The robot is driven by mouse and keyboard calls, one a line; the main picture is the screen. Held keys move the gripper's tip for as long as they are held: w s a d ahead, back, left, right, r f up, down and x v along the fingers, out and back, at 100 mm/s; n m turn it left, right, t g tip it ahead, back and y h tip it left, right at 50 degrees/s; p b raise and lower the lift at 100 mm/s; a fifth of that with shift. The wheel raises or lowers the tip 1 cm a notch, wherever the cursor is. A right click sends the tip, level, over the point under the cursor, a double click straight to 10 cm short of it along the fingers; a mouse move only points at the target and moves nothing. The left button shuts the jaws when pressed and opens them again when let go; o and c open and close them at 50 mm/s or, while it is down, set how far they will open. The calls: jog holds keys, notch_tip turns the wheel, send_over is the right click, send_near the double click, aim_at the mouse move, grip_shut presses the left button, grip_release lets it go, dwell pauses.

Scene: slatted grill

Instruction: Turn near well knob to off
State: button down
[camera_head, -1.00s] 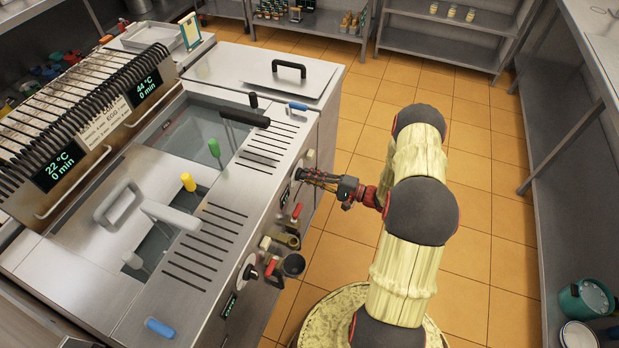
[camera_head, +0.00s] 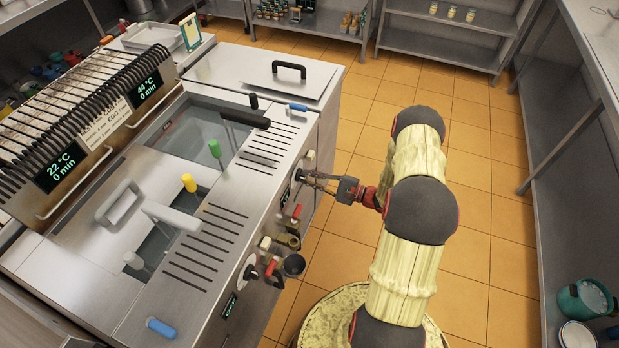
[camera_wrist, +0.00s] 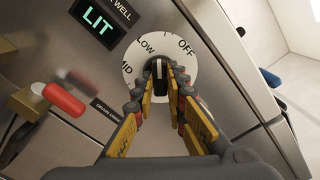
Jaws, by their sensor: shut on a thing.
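My gripper (camera_head: 304,176) is at the front panel of the steel cooker. In the wrist view, its fingers (camera_wrist: 161,88) are shut on a black knob (camera_wrist: 160,68) at the centre of a white dial (camera_wrist: 134,52). The dial reads OFF at upper right, LOW at upper left and MID at left. The knob's bar stands roughly upright in that view, between LOW and OFF; its exact setting is unclear. A display (camera_wrist: 98,22) beside it reads LIT, under a label ending in "R WELL". The fingers hide the dial's lower part.
A red-handled valve (camera_wrist: 62,98) sits left of the dial in the wrist view. The tiled floor (camera_head: 470,215) right of my arm is clear.

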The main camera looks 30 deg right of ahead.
jog(key=m, duration=0.4)
jog(key=shift+m+p, duration=0.3)
jog(key=shift+p, duration=0.1)
jog(key=m+p, duration=0.1)
jog(key=m, duration=0.4)
jog(key=shift+f, duration=0.1)
jog(key=c, duration=1.8)
grip_release()
jog(key=v, duration=1.2)
